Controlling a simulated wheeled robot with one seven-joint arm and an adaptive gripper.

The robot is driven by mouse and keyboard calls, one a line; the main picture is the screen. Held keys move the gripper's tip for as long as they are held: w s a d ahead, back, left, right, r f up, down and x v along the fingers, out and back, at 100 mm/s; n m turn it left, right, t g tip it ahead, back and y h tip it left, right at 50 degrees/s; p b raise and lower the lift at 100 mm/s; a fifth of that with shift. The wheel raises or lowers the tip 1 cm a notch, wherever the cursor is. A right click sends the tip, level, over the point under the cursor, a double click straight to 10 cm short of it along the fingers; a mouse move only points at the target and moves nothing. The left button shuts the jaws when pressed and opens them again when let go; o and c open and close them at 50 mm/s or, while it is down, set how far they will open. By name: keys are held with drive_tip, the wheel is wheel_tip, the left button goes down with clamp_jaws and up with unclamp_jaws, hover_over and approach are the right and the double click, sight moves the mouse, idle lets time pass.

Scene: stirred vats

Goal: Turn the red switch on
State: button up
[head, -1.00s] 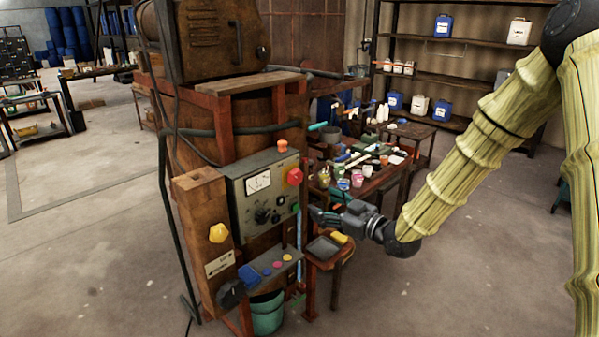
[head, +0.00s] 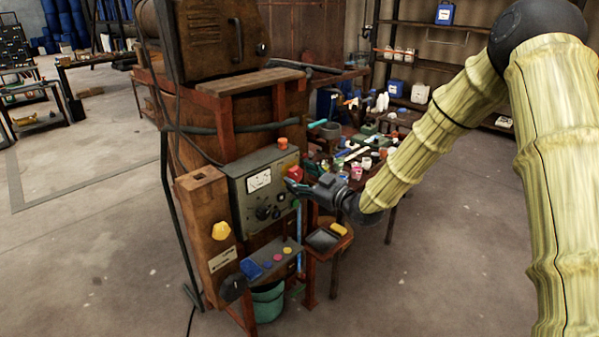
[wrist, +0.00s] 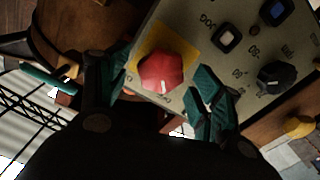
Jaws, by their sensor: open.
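The red switch (head: 294,173) is a faceted red knob at the upper right of the grey control panel (head: 238,193). In the wrist view the red switch (wrist: 162,73) sits on a yellow square plate, with a white mark on its face. My gripper (head: 292,186) is at the right side of the panel, close to the switch. In the wrist view my gripper (wrist: 160,92) is open, with one teal finger on each side of the knob. I cannot tell whether the fingers touch it.
The panel also has a dial gauge (head: 259,180), a black knob (head: 263,213) and an orange button (head: 283,143). A yellow knob (head: 220,231) is on the wooden post at left. A cluttered table (head: 365,165) stands behind my gripper. Open floor lies at left.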

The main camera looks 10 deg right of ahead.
drive_tip(key=shift+w+a, duration=0.35)
drive_tip(key=shift+w, duration=0.15)
drive_tip(key=shift+c, duration=0.2)
drive_tip(key=c, duration=1)
